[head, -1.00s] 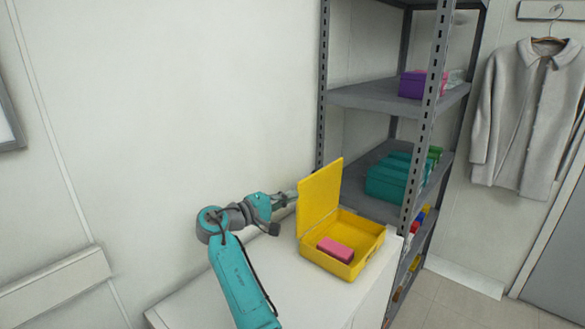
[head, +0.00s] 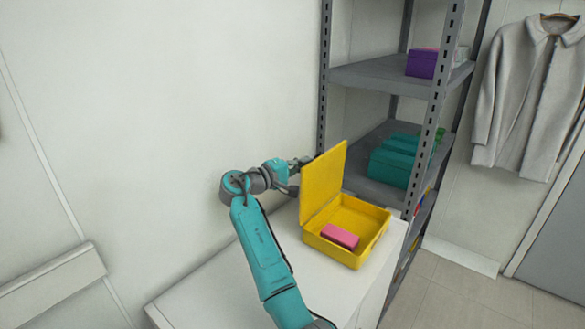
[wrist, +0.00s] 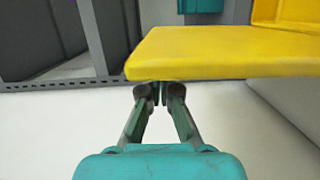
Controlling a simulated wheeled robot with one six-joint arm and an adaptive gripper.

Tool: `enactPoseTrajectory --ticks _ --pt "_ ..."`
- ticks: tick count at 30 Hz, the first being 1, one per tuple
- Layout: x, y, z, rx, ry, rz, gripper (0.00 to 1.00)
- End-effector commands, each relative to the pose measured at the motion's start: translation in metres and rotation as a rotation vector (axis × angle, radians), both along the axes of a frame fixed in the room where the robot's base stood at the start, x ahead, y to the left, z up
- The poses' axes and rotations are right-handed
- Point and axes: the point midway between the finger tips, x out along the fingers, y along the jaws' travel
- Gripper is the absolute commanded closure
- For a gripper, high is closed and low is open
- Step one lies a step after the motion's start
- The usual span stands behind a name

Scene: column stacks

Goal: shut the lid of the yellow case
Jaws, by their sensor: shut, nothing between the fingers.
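The yellow case (head: 372,243) stands on the white cabinet top in the head view, its lid (head: 322,186) raised steeply from the hinge on the left side. A pink block (head: 340,236) lies inside the case. My gripper (head: 307,161) is at the back of the lid, near its upper edge, and partly hidden by it. In the wrist view the closed fingertips (wrist: 160,93) are right at the lid's edge (wrist: 220,52), with nothing between them. Whether they touch it, I cannot tell.
The white cabinet top (head: 225,285) is clear to the left of the case. A grey metal shelf unit (head: 372,72) stands close behind and to the right, holding teal boxes (head: 392,166) and a purple box (head: 421,64). A plain wall is behind my arm.

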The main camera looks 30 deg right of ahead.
Motion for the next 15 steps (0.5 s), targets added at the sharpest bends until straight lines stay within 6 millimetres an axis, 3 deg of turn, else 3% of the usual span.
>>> enactPoseTrajectory --ticks 6,15 --pt "0.002 -0.018 0.000 0.000 0.000 0.000 1.00" --pt "0.002 -0.020 0.000 0.000 0.000 0.001 1.00"
